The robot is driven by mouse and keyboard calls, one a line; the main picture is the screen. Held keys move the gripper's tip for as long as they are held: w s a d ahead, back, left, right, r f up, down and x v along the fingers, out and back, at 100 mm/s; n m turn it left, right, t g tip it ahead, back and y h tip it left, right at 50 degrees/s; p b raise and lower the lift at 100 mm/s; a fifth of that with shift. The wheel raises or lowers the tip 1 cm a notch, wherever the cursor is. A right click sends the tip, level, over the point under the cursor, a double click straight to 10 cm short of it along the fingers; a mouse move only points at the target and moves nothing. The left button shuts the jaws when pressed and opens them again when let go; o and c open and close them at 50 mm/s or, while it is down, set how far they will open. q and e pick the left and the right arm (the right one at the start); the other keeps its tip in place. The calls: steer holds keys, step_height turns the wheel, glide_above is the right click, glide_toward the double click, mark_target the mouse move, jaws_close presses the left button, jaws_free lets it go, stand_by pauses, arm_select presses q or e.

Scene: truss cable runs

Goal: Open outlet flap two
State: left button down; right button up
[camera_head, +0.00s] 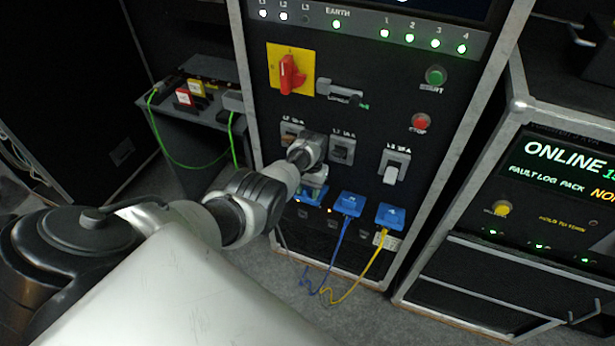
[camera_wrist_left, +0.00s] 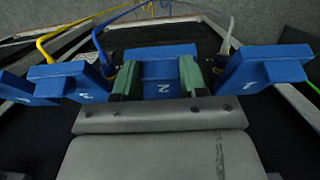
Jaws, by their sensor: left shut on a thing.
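Blue outlet flap two (camera_wrist_left: 163,72), marked 2, sits between the green-padded fingers of my left gripper (camera_wrist_left: 160,86) in the left wrist view. The fingers are shut on its two sides. In the head view my left gripper (camera_head: 314,186) is low on the black panel, at the left part of the blue flap row, and hides most of the flap behind it. How far flap two is tilted is unclear. My right gripper is not in view.
Neighbouring blue flaps (camera_head: 350,203) (camera_head: 390,215) to the right have a blue cable (camera_head: 337,250) and a yellow cable (camera_head: 365,265) hanging below. Breaker switches (camera_head: 393,166) and a red rotary switch (camera_head: 290,75) are above. A screen cabinet (camera_head: 560,180) stands right.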

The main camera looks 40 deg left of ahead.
arm_select(q)
steer(key=shift+w+a+r, duration=0.1)
steer(key=shift+w+r, duration=0.15)
steer(key=c, duration=0.9)
jaws_free()
steer(key=shift+c, duration=0.2)
steer(key=o, duration=0.3)
steer(key=shift+f, duration=0.25)
steer(key=shift+o, duration=0.2)
steer(key=shift+s+r, duration=0.1)
steer(key=shift+r, duration=0.35)
step_height(320, 180, up, 10)
steer(key=w+p, duration=0.1)
steer(key=p, duration=0.1)
steer(key=shift+w+a, duration=0.15)
steer(key=shift+w, duration=0.2)
steer(key=shift+f, duration=0.15)
